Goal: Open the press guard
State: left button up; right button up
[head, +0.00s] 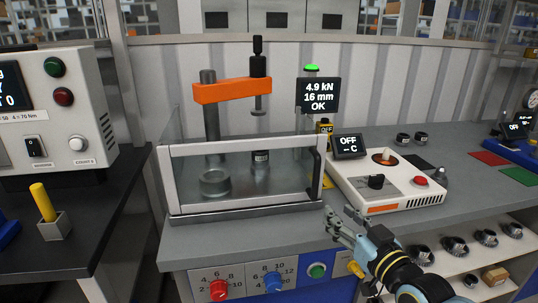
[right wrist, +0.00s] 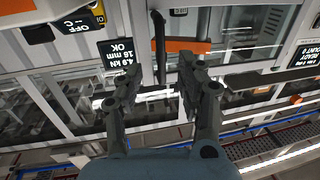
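The press (head: 211,130) stands on the grey bench with an orange arm and a black ram. Its guard (head: 240,149) is a clear panel in a pale frame, standing in front of the lower part of the press. A black upright handle (head: 318,172) is on the guard's right end. My right gripper (head: 338,224) is open and empty, below and slightly right of the handle in the head view. In the right wrist view the dark handle (right wrist: 159,46) shows between the open fingers (right wrist: 157,76), with gaps on both sides. My left gripper is out of view.
A display (head: 318,95) reads 4.9 kN, 16 mm, OK, under a green light. A white heater unit (head: 385,185) stands close right of the guard. Red and blue knobs (head: 273,282) and a green button (head: 317,270) are on the bench front.

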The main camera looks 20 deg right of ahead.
aim_at(318, 178)
jog(key=w+r, duration=0.1)
jog(key=w, duration=0.2)
jog(key=w+r, duration=0.1)
jog(key=w, duration=0.2)
jog(key=w+r+b, duration=0.1)
jog(key=w, duration=0.3)
jog(key=shift+d+r, duration=0.15)
jog(key=shift+d, duration=0.15)
jog(key=shift+w, duration=0.75)
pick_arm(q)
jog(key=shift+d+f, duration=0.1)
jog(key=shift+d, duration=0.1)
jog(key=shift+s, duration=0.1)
pick_arm(e)
jog(key=shift+c, duration=0.6)
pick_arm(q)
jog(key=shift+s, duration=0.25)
pick_arm(e)
grip_shut()
